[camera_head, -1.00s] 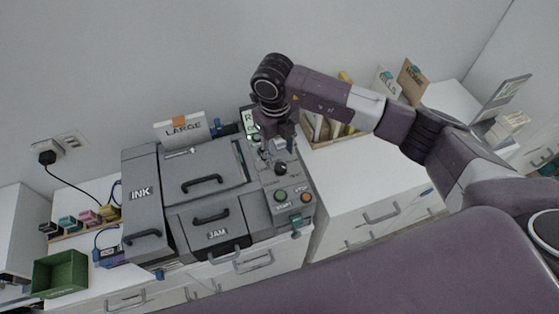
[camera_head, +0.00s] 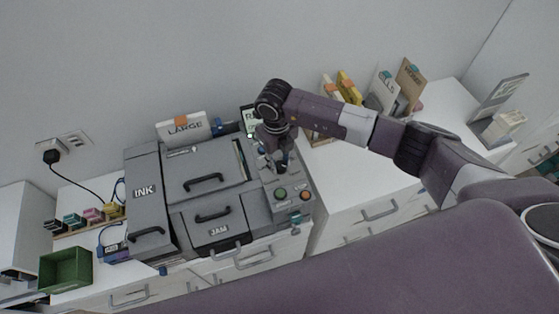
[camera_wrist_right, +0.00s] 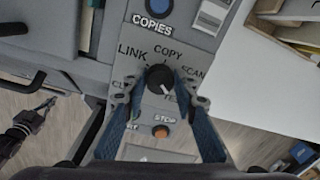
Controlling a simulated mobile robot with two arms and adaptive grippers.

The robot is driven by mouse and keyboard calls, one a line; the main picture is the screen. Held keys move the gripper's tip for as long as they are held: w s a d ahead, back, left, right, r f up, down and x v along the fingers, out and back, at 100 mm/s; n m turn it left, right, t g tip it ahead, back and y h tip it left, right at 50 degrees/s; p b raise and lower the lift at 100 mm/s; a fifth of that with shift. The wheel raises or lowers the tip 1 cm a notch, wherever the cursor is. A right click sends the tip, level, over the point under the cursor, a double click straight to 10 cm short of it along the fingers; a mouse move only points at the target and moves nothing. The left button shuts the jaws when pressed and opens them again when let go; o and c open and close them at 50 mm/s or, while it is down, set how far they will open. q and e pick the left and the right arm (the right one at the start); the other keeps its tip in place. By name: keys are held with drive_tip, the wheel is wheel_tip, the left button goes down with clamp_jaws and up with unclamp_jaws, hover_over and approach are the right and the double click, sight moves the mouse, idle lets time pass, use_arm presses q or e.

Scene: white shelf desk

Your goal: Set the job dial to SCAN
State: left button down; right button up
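The job dial (camera_wrist_right: 159,79) is a black round knob on the machine's grey control panel. The labels LINK, COPY and SCAN show around it, with others partly covered by the fingers. A small white mark shows on the knob's lower right side, towards the partly hidden TE label. My right gripper (camera_wrist_right: 162,98) is open, with one blue-grey finger on each side of the dial; contact cannot be told. In the head view, my right gripper (camera_head: 278,165) covers the dial area. A dark gripper, apparently my left (camera_wrist_right: 40,112), shows at the wrist view's left edge, its opening unclear.
A green button (camera_head: 280,194) and an orange STOP button (camera_head: 305,194) sit just below the dial. A blue COPIES button (camera_wrist_right: 159,8) is above it. The INK cover (camera_head: 146,195) and JAM door (camera_head: 218,229) are to the left. The white desk top (camera_head: 350,175) right of the machine is largely clear.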

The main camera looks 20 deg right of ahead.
drive_tip(key=shift+c, duration=1.2)
drive_tip(key=shift+f+n+b, duration=0.15)
drive_tip(key=shift+n+b, duration=0.35)
drive_tip(key=shift+b, duration=0.35)
drive_tip(key=n+b, duration=1)
drive_tip(key=b, duration=0.4)
drive_tip(key=shift+s+f, duration=0.1)
drive_tip(key=shift+r+n+y+b, duration=0.3)
drive_tip(key=shift+n+b, duration=0.7)
drive_tip(key=shift+b, duration=0.35)
drive_tip(key=o, duration=1.2)
drive_tip(key=shift+c, duration=0.2)
